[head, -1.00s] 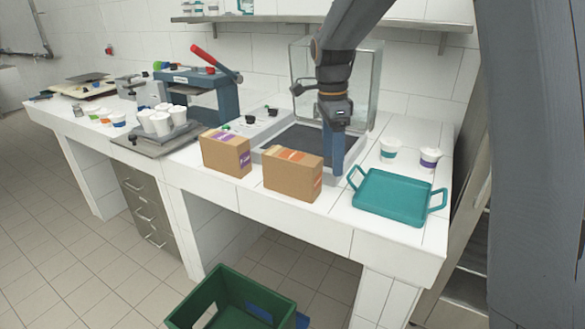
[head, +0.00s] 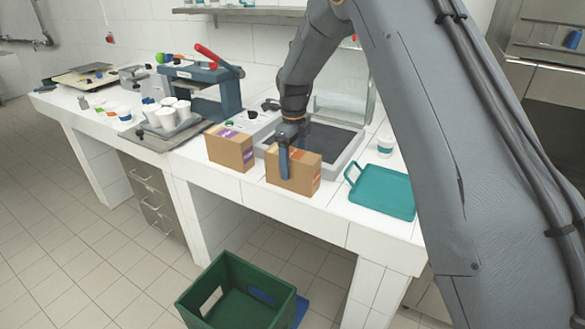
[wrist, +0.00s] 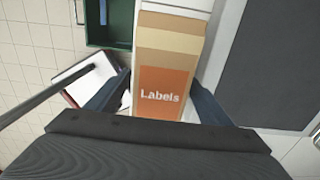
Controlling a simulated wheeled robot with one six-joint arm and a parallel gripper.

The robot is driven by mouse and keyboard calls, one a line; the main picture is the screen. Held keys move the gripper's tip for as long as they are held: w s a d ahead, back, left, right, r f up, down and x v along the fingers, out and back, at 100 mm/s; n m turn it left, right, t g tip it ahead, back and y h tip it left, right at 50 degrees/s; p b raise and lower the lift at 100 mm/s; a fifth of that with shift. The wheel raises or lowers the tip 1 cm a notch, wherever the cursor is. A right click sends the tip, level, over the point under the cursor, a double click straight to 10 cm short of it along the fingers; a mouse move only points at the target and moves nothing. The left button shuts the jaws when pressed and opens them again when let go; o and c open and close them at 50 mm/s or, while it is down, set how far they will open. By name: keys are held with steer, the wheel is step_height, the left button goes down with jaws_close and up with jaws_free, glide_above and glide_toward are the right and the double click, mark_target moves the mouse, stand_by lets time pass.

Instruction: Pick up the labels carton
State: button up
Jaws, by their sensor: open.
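The labels carton (head: 305,174) is a brown cardboard box with an orange patch. It stands upright near the counter's front edge in the head view. In the wrist view the labels carton (wrist: 168,75) shows its orange "Labels" panel between my two fingers. My gripper (head: 284,165) is open and points down at the carton, with one blue finger in front of its front face. In the wrist view my gripper (wrist: 155,95) has one finger on each side of the carton. I cannot tell whether either finger touches it. The far finger is hidden in the head view.
A similar carton with a purple patch (head: 230,149) stands close by on the left. A teal tray (head: 383,192) lies to the right. A grey-framed dark tray (head: 335,143) is behind the carton. A green crate (head: 236,292) sits on the floor below.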

steer(key=shift+w+a+f+p, duration=0.15)
steer(key=shift+f+p, duration=0.6)
steer(key=shift+f, duration=1.15)
steer(key=c, duration=1.3)
